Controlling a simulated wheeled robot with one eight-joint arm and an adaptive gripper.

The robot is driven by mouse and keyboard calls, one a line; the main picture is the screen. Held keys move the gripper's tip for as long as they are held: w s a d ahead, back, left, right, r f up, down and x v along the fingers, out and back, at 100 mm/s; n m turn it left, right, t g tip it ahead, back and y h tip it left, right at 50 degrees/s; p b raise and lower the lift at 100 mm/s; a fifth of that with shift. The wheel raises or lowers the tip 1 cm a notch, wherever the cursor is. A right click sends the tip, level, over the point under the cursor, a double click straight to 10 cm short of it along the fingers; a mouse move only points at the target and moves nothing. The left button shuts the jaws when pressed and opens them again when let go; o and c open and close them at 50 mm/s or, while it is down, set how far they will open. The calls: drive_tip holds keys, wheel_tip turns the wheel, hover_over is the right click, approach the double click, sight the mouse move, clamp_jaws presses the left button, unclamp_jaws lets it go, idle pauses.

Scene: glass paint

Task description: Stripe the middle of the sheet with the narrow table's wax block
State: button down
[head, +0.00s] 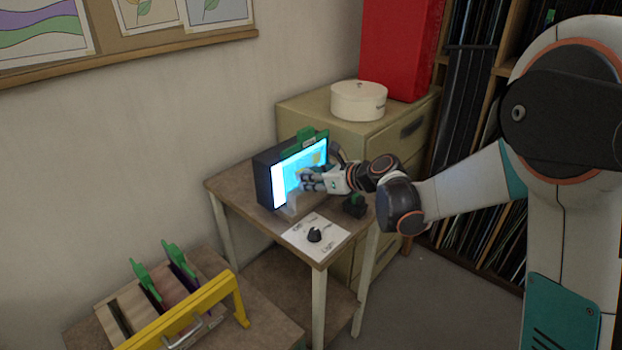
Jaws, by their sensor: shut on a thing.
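The sheet (291,178) is a bright cyan, glowing panel. It stands upright against a dark box, with a green clip (305,138) at its top edge. A yellowish patch (317,158) shows on its upper right part. My gripper (304,180) is at the middle of the sheet, coming from the right, with its fingers close to the face. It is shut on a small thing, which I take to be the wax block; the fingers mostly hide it. I cannot tell whether it touches the sheet. No stripe can be made out.
The narrow table (244,187) also bears a small dark block with a green top (354,204) and a white card with a black knob (314,236). A yellow-handled rack (190,315) is at lower left.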

drive_tip(key=shift+w+a, duration=0.6)
drive_tip(key=shift+a, duration=0.15)
idle(0.4)
drive_tip(key=shift+w+d, duration=0.8)
drive_tip(key=shift+w, duration=0.2)
drive_tip(key=shift+w+d, duration=0.8)
drive_tip(key=shift+w, duration=0.25)
drive_tip(key=shift+w+d, duration=0.8)
drive_tip(key=shift+w, duration=0.2)
drive_tip(key=shift+s+a, duration=0.8)
drive_tip(key=shift+s, duration=0.25)
drive_tip(key=shift+s+a, duration=0.85)
drive_tip(key=shift+s, duration=0.15)
drive_tip(key=shift+s+a, duration=0.8)
drive_tip(key=shift+s, duration=0.25)
drive_tip(key=shift+d, duration=0.1)
drive_tip(key=shift+s+d+r, duration=0.1)
drive_tip(key=shift+s+d, duration=0.8)
drive_tip(key=shift+d, duration=0.25)
drive_tip(key=shift+s+d, duration=0.9)
drive_tip(key=shift+d, duration=0.25)
